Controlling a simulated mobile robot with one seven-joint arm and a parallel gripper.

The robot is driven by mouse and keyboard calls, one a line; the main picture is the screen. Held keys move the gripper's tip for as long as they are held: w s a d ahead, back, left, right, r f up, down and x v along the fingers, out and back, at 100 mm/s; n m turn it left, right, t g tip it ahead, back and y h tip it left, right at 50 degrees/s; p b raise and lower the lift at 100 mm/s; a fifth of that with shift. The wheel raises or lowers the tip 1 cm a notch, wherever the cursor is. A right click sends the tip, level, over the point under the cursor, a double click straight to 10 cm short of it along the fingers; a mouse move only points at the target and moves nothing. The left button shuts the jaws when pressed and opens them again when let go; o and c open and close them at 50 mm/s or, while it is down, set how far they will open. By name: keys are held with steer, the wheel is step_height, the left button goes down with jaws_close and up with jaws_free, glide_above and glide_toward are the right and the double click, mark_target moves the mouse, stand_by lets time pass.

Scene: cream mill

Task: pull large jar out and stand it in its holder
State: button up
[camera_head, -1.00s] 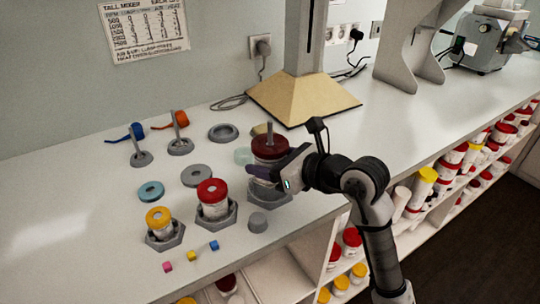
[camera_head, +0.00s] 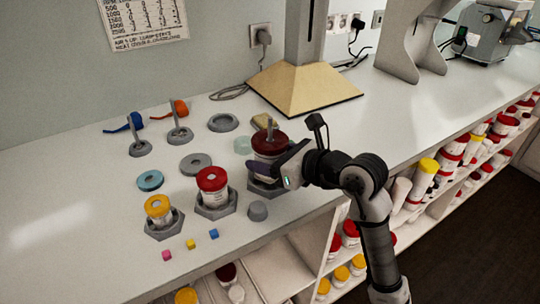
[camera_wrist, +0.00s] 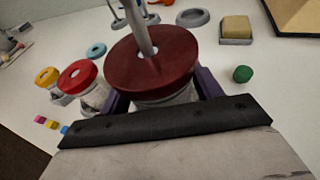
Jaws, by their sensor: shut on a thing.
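The large jar (camera_head: 268,146) has a dark red lid with a grey rod standing up through its middle. It is upright at its grey holder (camera_head: 263,187) near the bench's front edge. My gripper (camera_head: 277,171) reaches in from the right and is shut around the jar's body below the lid. In the wrist view the dark red lid (camera_wrist: 152,62) fills the middle, with purple fingers on both sides of the white body. The jar's bottom is hidden by my gripper, so I cannot tell if it is fully seated.
A red-lidded jar (camera_head: 212,181) and a yellow-lidded jar (camera_head: 158,209) stand in grey holders to the left. A grey cap (camera_head: 258,211) sits close in front. Small coloured cubes (camera_head: 190,244) lie near the edge. A mixer's tan base (camera_head: 303,92) stands behind.

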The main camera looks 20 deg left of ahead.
steer(key=shift+f+b, duration=1)
steer(key=shift+b, duration=0.1)
steer(key=o, duration=1.2)
steer(key=shift+r, duration=0.1)
steer(key=shift+c, duration=0.2)
steer(key=shift+o, duration=0.3)
steer(key=shift+o, duration=0.8)
steer(key=shift+d, duration=0.1)
steer(key=shift+r+b+v, duration=0.1)
steer(key=shift+r+v, duration=0.1)
steer(key=shift+v, duration=1.15)
steer(key=shift+r+b+v, duration=0.15)
steer(key=shift+r+v, duration=0.05)
steer(key=shift+v, duration=1.2)
steer(key=shift+r+b+v, duration=0.1)
steer(key=shift+r+v, duration=0.1)
steer(key=shift+v, duration=1.15)
steer(key=shift+a, duration=0.2)
